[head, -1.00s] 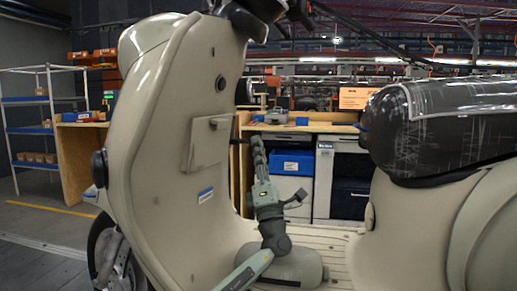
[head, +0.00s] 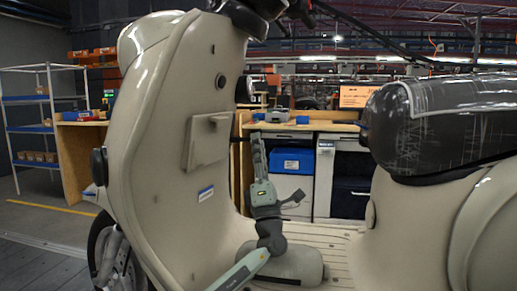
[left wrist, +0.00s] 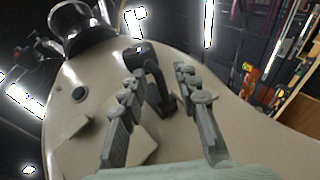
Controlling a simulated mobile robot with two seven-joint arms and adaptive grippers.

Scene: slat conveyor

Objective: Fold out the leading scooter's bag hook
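In the left wrist view, a dark bag hook (left wrist: 152,82) shows on the leg shield, near the panel (left wrist: 141,148). I cannot tell how far it is folded out. My left gripper (head: 257,145) points up beside the leg shield. In the left wrist view its fingers (left wrist: 160,85) stand apart, with the hook showing between them; contact is not visible. My right gripper is not in view.
The black wrapped seat (head: 435,125) is to the right, above the cream rear body. The slatted footboard (head: 335,248) lies below my left arm. Behind are a workbench (head: 300,127) with a blue bin (head: 291,161) and a shelf rack (head: 30,125) at far left.

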